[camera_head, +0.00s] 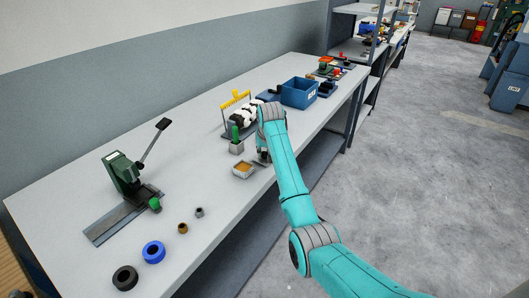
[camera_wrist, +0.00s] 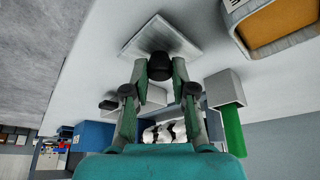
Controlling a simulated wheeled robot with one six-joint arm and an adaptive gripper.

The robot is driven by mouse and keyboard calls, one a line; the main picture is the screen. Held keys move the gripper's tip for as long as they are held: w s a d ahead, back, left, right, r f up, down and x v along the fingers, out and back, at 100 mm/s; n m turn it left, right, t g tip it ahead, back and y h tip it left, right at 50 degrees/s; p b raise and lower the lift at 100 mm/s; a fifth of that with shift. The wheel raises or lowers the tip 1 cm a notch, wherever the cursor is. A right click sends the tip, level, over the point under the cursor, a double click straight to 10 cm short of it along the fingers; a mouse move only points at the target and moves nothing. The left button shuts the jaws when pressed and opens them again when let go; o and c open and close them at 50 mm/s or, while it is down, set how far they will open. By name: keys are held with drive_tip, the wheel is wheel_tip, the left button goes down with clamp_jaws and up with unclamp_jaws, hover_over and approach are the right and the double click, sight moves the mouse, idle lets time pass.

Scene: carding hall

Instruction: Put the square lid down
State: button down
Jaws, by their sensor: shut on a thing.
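The square lid (camera_wrist: 158,32) is pale grey with a dark round knob (camera_wrist: 160,66), seen in the wrist view. My gripper (camera_wrist: 160,72) is shut on the knob, one finger on each side. In the head view my gripper (camera_head: 263,156) is low over the bench near its front edge, and the lid is mostly hidden by my arm there. I cannot tell whether the lid touches the bench. An open square box (camera_head: 243,176) with orange-brown contents stands just left of my gripper; it also shows at the wrist view's upper right (camera_wrist: 238,16).
A grey block with a green piece (camera_head: 236,133) stands behind the box. A blue bin (camera_head: 299,93) and a yellow-toothed rack (camera_head: 236,100) are further back. A green lever press (camera_head: 124,178) and several rings stand to the left. The bench (camera_head: 205,172) between is clear.

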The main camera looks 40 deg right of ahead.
drive_tip(key=shift+f, duration=0.1)
drive_tip(key=c, duration=1)
unclamp_jaws()
drive_tip(key=shift+o, duration=0.2)
drive_tip(key=v, duration=1.2)
